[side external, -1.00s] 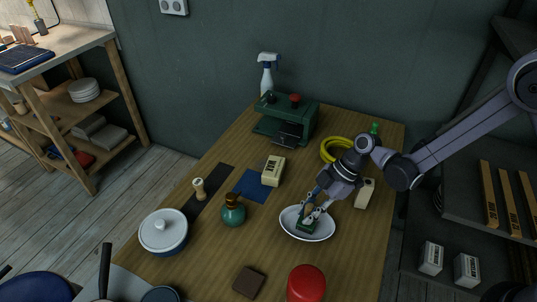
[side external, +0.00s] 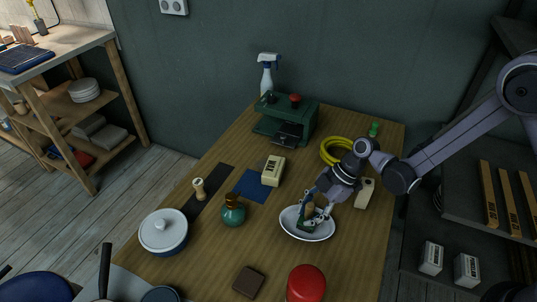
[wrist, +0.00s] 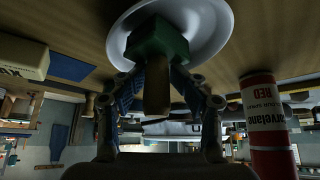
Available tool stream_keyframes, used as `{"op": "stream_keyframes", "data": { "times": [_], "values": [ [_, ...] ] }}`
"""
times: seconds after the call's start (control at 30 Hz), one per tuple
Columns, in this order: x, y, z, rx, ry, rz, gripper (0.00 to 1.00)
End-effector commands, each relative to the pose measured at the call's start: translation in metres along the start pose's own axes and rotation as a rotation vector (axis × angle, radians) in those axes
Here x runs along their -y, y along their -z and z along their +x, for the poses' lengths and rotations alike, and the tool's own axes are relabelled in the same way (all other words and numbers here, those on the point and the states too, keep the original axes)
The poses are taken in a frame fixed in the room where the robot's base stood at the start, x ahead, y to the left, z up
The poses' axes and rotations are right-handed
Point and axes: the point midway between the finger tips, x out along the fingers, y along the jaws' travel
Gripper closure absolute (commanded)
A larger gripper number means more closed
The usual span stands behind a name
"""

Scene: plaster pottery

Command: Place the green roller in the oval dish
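The green roller (side external: 306,225), a green block with a wooden handle, sits in the white oval dish (side external: 289,222). In the wrist view the roller (wrist: 158,44) rests inside the dish (wrist: 216,28), its wooden handle pointing toward my gripper. My gripper (side external: 316,205) is over the dish. In the wrist view its two fingers (wrist: 158,82) stand apart on either side of the handle, with gaps visible, so it looks open. Part of the roller is hidden behind the fingers in the side view.
A red can (side external: 306,284) stands in front of the dish, and a teal bottle (side external: 232,212) to its left. A cream box (side external: 273,171), yellow coil (side external: 336,150) and beige block (side external: 365,193) lie behind. A lidded pot (side external: 163,232) is at left.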

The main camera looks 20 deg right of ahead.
Motion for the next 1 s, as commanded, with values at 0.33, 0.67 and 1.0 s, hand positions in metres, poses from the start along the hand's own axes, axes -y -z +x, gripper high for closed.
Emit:
{"op": "stream_keyframes", "data": {
  "times": [0.33, 0.67, 1.0],
  "values": [
    [0.001, 0.001, -0.003, 0.003, 0.003, 0.001, 0.56],
    [0.001, 0.006, -0.045, 0.0, 0.0, 0.004, 0.56],
    [0.001, 0.007, -0.104, -0.001, 0.001, 0.003, 0.56]
  ]
}}
